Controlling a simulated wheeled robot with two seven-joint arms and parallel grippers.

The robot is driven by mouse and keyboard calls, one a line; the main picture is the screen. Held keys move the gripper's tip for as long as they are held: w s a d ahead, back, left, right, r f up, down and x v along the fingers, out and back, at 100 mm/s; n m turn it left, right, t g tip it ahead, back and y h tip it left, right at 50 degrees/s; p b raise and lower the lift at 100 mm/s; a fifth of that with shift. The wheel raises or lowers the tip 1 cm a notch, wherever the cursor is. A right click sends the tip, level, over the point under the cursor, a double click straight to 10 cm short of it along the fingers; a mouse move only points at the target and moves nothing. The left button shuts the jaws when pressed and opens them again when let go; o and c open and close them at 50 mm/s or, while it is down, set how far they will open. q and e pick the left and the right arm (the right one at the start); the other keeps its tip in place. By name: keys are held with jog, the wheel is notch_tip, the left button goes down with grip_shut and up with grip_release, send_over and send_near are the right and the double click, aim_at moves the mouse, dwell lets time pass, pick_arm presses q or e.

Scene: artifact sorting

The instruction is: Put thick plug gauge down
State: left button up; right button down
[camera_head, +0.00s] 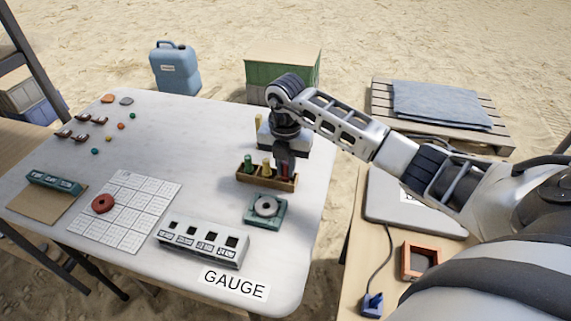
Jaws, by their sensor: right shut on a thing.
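My right gripper (285,152) points down over the right end of a small wooden rack (265,183) on the white table. It is shut on the thick plug gauge, of which a dark red part (284,167) shows below the fingers. The gauge's lower end is at the rack's right end; I cannot tell how deep it sits. A green-topped plug (250,164) and a yellow-topped plug (266,165) stand upright in the rack to its left. My left gripper is not in view.
A teal block with a grey ring (265,208) sits just in front of the rack. A white block with square holes (203,244) and a GAUGE label (234,284) are nearer. A yellow post (258,122) stands behind. The table's middle is clear.

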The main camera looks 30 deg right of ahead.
aim_at(285, 163)
jog(key=shift+f, duration=0.1)
jog(key=shift+f, duration=0.15)
jog(key=c, duration=1.4)
grip_release()
jog(key=shift+r, duration=0.35)
notch_tip(285, 163, up, 12)
jog(key=shift+f, duration=0.15)
